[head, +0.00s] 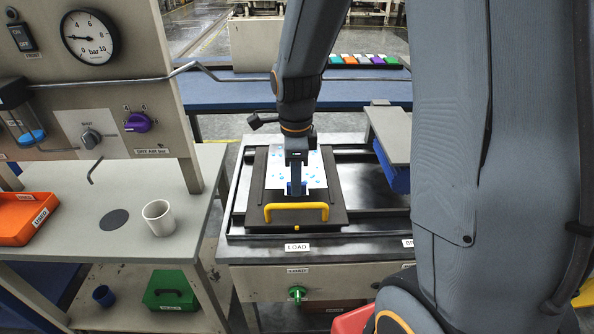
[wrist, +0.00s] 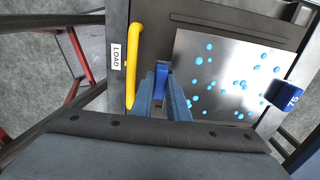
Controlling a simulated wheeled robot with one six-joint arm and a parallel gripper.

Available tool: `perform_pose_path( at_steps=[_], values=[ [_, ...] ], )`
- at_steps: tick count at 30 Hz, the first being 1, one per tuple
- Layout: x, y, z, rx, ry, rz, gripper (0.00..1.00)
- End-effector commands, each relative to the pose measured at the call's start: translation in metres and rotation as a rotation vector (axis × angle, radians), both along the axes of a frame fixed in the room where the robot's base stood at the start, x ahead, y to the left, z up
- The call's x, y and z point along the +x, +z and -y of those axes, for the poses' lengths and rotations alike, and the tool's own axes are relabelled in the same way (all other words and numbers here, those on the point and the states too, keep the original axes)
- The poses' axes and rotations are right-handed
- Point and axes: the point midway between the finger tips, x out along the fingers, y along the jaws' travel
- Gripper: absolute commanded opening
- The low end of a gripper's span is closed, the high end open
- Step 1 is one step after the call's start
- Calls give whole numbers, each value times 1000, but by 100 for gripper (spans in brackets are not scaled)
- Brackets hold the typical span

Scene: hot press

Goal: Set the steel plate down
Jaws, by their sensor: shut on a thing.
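The steel plate (head: 317,172) is a pale, shiny sheet with bright blue spots. It is over the dark tray (head: 255,213) with the yellow handle (head: 297,207), at the LOAD label. In the wrist view the plate (wrist: 215,62) fills the right half, its near edge close to my fingers. My gripper (head: 296,187) points down and is shut on a blue tab (wrist: 161,80) at that edge. A blue block marked 75 (wrist: 283,95) is at the plate's far side. I cannot tell whether the plate touches the tray; my wrist and fingers hide part of it.
A grey platform on blue supports (head: 390,133) stands right of the tray. On the left are a control panel with a gauge (head: 90,37), a white cup (head: 158,217) and an orange bin (head: 28,217). A blue bench (head: 230,93) is behind.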

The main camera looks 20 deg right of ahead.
Motion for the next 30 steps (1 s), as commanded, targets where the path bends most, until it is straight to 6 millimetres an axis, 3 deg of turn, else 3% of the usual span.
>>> perform_pose_path(
  at_steps=[13,23,24,27,30],
  values=[
    [1,-36,1,0,-1,4,0],
    [2,-42,1,0,-1,6,0],
    [0,-44,1,0,-1,1,17],
    [0,-43,1,0,-1,1,33],
    [0,-43,0,0,-1,1,33]
  ],
)
